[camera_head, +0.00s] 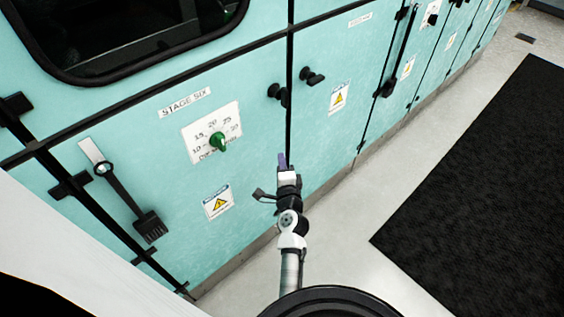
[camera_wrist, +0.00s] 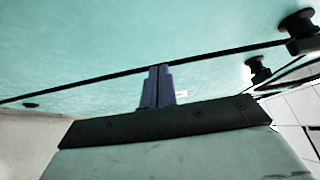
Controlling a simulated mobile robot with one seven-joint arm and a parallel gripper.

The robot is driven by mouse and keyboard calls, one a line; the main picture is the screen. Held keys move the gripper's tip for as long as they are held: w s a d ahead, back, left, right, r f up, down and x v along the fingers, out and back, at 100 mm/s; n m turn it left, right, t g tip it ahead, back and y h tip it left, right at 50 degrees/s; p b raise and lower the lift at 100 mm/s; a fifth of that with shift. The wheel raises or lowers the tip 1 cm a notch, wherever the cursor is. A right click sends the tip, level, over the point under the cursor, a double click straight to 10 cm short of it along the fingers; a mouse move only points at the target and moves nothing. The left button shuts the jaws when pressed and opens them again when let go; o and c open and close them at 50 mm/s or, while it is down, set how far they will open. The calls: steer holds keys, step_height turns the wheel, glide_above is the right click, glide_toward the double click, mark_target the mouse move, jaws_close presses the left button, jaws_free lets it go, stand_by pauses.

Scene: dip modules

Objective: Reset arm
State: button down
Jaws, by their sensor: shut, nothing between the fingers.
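My gripper (camera_head: 282,160) is at the end of my arm, in front of the teal cabinet (camera_head: 262,150), near the dark seam between two panels. In the wrist view my gripper's two dark fingers (camera_wrist: 158,70) are together with nothing between them. The teal panel surface (camera_wrist: 100,50) fills the background there. I cannot tell whether the fingertips touch the panel.
A green dial (camera_head: 218,142) is on a white plate under the label STAGE SIX. Two black knobs (camera_head: 312,76) stick out above my gripper. A black lever handle (camera_head: 148,226) is at left. A black mat (camera_head: 480,190) lies on the open floor at right.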

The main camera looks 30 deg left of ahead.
steer(key=shift+s+a, duration=0.2)
steer(key=shift+s, duration=0.05)
